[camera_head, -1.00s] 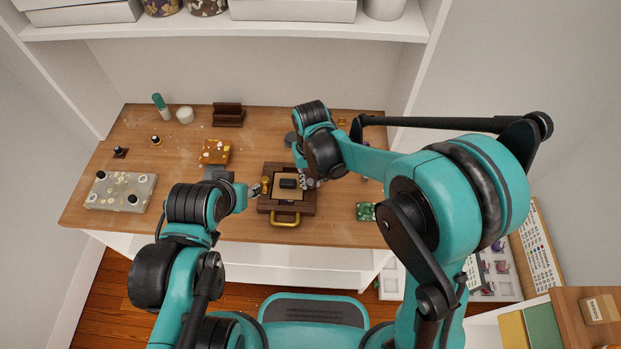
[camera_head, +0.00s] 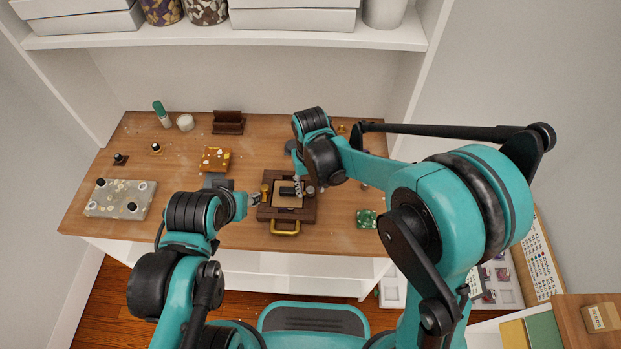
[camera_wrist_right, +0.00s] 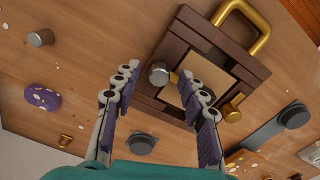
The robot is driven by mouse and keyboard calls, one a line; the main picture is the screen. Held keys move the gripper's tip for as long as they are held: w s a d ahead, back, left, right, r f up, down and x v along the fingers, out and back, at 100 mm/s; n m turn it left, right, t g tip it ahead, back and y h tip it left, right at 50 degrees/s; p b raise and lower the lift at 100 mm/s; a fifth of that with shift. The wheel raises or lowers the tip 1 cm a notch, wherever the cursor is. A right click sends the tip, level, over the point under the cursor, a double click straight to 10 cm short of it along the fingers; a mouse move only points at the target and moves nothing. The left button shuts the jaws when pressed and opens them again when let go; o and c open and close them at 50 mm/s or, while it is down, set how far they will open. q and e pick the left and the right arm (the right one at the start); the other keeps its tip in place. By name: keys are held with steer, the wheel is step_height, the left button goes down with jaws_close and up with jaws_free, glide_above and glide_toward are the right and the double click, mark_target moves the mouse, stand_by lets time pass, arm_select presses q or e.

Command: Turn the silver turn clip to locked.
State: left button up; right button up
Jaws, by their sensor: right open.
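The silver turn clip (camera_wrist_right: 158,73) shows in the right wrist view as a round silver knob at the edge of a dark wooden frame (camera_wrist_right: 180,55) with a gold handle. My right gripper (camera_wrist_right: 160,78) is open, its two purple-padded fingers on either side of the clip; I cannot tell whether they touch it. In the head view the frame (camera_head: 303,215) lies on the table, with my right gripper (camera_head: 298,187) above its right side. A gold knob (camera_wrist_right: 232,108) sits on the frame's opposite side. My left gripper (camera_head: 254,199) is beside the frame's left edge, its jaws too small to read.
A speckled grey board (camera_head: 119,211) with several knobs lies at the table's left. A green square (camera_head: 366,219) lies right of the frame. An orange-brown block (camera_head: 216,159), a brown holder (camera_head: 228,123) and a green-capped tube (camera_head: 161,113) stand behind.

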mark_target(313, 191)
step_height(313, 191, up, 12)
steer(key=shift+f, duration=0.25)
steer(key=shift+d, duration=0.1)
stand_by(0.4)
steer(key=s+d+m+t, duration=0.1)
steer(key=s+d+t, duration=0.1)
steer(key=d, duration=0.5)
steer(key=s+d+m+t, duration=0.1)
steer(key=s+d+t, duration=0.1)
steer(key=s+d, duration=0.3)
steer(key=s+d+r+m+t, duration=0.1)
steer(key=s+d+t, duration=0.2)
steer(key=d, duration=0.5)
steer(key=shift+s+d+m, duration=0.3)
steer(key=shift+s+m, duration=0.1)
steer(key=shift+s, duration=0.35)
arm_select(q)
steer(key=shift+o, duration=0.3)
steer(key=shift+w, duration=0.1)
arm_select(e)
steer(key=shift+r, duration=0.1)
